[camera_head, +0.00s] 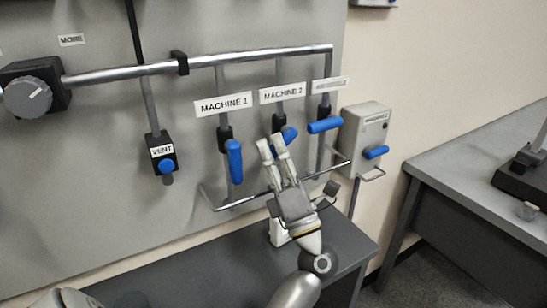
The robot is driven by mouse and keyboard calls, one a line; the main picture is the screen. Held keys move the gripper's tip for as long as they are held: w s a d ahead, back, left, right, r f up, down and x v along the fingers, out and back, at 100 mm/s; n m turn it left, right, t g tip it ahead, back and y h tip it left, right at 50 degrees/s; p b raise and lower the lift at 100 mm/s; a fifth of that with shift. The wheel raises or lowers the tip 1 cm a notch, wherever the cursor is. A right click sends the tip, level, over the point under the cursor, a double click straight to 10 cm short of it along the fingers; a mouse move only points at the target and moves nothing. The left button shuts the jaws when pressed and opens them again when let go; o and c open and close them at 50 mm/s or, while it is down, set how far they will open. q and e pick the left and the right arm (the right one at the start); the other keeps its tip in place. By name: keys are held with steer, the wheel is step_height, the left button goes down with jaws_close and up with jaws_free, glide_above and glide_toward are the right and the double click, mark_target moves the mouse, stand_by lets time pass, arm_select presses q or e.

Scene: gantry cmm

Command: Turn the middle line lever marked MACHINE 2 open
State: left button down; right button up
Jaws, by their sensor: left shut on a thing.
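The MACHINE 2 lever (290,134) is a blue handle on the middle drop pipe, under its white MACHINE 2 label (282,93). The part that shows sticks out to the right and slightly up from behind my fingers; the rest is hidden, so its exact angle is hard to tell. My left gripper (271,143) reaches up from below and is shut on this lever. My right gripper is not in view.
The blue MACHINE 1 lever (235,161) hangs down at left. Another blue lever (325,125) lies nearly level at right. A thin rail (240,202) runs below the levers. A grey box with a blue handle (366,135), a VENT valve (162,153) and a dark bench (225,262) are near.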

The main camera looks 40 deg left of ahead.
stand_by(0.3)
arm_select(q)
steer(key=c, duration=1.3)
jaws_free()
steer(key=v, duration=1.2)
